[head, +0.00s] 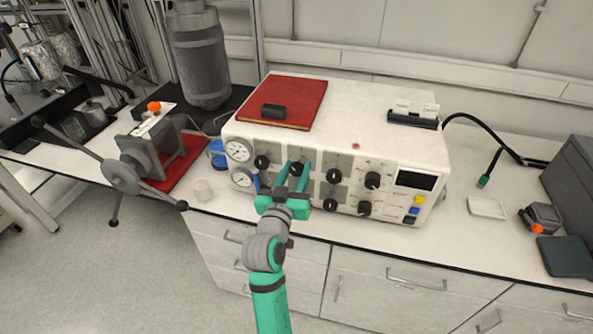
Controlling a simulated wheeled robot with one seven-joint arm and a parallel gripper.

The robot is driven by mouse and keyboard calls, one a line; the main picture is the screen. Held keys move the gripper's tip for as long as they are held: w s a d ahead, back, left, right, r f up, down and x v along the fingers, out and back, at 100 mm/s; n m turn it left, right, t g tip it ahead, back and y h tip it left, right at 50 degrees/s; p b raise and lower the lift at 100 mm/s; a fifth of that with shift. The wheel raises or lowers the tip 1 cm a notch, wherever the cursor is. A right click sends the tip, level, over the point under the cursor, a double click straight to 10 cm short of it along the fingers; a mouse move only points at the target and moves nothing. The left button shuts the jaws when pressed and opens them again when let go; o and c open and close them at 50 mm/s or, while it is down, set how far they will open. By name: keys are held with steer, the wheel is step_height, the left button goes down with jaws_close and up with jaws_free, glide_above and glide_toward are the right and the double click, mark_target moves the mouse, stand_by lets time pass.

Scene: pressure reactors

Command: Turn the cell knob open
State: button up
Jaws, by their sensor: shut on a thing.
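A white control unit (345,120) stands on the bench, with several round black knobs on its front panel. My green gripper (295,168) is at the left-middle of this panel, its two fingers pointing at the upper row. It is shut on a black knob between its fingertips. The fingers hide most of that knob, so I cannot tell its angle. The panel labels are too small to read, so I cannot confirm from lettering which knob is the cell knob. Another upper knob (334,176) sits just to the right of the fingers.
Two gauges (238,151) are at the panel's left end. A dark display (416,181) is at its right. A handwheel (120,176) and a red mat (183,165) are at left. Drawers lie below.

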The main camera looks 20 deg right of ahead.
steer(key=n, duration=0.5)
steer(key=shift+n, duration=0.3)
steer(key=n, duration=0.4)
steer(key=shift+f+n, duration=0.1)
steer(key=shift+n, duration=0.6)
steer(key=o, duration=1.1)
steer(key=shift+c, duration=0.2)
steer(key=v, duration=1.1)
steer(key=shift+w, duration=0.1)
